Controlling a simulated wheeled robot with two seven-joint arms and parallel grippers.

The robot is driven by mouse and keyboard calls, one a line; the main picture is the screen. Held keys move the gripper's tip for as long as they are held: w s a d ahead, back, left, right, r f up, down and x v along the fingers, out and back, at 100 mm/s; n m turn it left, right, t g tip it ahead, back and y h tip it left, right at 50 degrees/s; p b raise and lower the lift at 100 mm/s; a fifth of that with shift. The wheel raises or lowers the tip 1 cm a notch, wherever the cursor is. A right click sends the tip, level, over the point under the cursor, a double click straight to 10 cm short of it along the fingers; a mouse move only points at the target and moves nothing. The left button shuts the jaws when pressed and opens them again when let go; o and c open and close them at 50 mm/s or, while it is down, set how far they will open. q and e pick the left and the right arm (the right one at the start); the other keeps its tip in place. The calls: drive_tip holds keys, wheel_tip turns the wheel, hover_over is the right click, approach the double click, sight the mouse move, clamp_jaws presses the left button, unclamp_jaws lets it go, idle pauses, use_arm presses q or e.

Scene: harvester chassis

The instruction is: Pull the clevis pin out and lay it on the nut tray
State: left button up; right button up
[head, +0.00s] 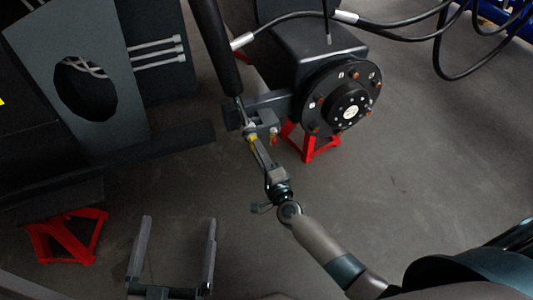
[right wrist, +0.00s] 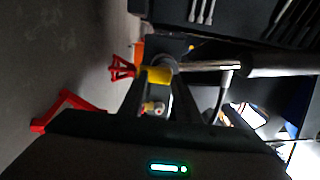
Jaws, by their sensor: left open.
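The clevis joint (head: 262,122) sits at the lower end of the black cylinder, left of the wheel hub. A small yellow part, apparently the clevis pin's end (head: 253,137), shows there. It also appears as a yellow piece in the right wrist view (right wrist: 157,75). My right gripper (head: 257,146) is at this yellow part, its fingertips on either side of it. I cannot tell whether they press on it. My left gripper (head: 180,219) is open and empty, low above the floor at the bottom left. I see no nut tray in either view.
The round hub (head: 345,98) with studs stands just right of the joint, above a red stand (head: 318,146). Another red stand (head: 66,236) is under the dark chassis at left. A grey plate with an oval hole (head: 84,65) and black hoses (head: 440,45) flank the work area.

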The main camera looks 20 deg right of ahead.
drive_tip(key=shift+w+d+r+h, duration=0.3)
drive_tip(key=shift+w+d+r, duration=0.75)
drive_tip(key=shift+w, duration=0.1)
clamp_jaws()
drive_tip(key=shift+s+a, duration=0.15)
drive_tip(key=shift+a, duration=0.05)
drive_tip(key=shift+s+a+f+y+p, duration=0.1)
drive_tip(key=shift+s+a+y+p, duration=0.1)
drive_tip(key=shift+a, duration=0.2)
drive_tip(key=shift+s+a+f+y+p, duration=0.1)
drive_tip(key=shift+a+y, duration=0.1)
drive_tip(key=shift+a, duration=0.15)
drive_tip(key=shift+s+a+f, duration=0.1)
drive_tip(key=shift+s+f, duration=0.05)
drive_tip(key=shift+s, duration=0.35)
drive_tip(key=shift+s+f+p, duration=0.15)
drive_tip(key=shift+s+p, duration=0.1)
drive_tip(key=shift+s, duration=1.1)
drive_tip(key=shift+s+f+p, duration=0.1)
drive_tip(key=shift+s+p, duration=0.1)
drive_tip(key=shift+s, duration=1.1)
